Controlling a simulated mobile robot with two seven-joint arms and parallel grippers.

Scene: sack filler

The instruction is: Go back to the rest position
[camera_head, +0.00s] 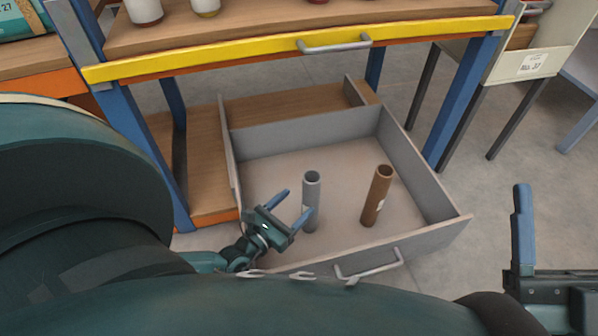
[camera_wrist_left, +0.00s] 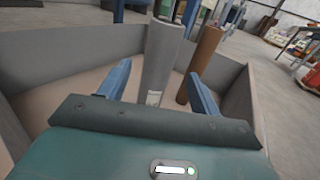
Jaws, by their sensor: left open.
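My left gripper (camera_head: 292,206) is open above the near left part of an open grey drawer (camera_head: 445,202). A grey tube (camera_head: 312,190) stands upright in the drawer just beyond its fingers. In the left wrist view the grey tube (camera_wrist_left: 162,55) shows between the two open blue fingers (camera_wrist_left: 160,85), and I cannot tell whether they touch it. A brown tube (camera_head: 377,196) stands upright to the right in the drawer; it also shows in the left wrist view (camera_wrist_left: 200,65). My right gripper (camera_head: 530,230) shows only partly at the right edge, with one blue finger visible.
A workbench with a yellow front edge (camera_head: 250,57) and blue legs stands over the drawer's far side. Jars (camera_head: 145,10) stand on its top. A bin labelled No. 37 (camera_head: 530,65) stands at the upper right. Grey floor (camera_head: 500,180) is open right of the drawer.

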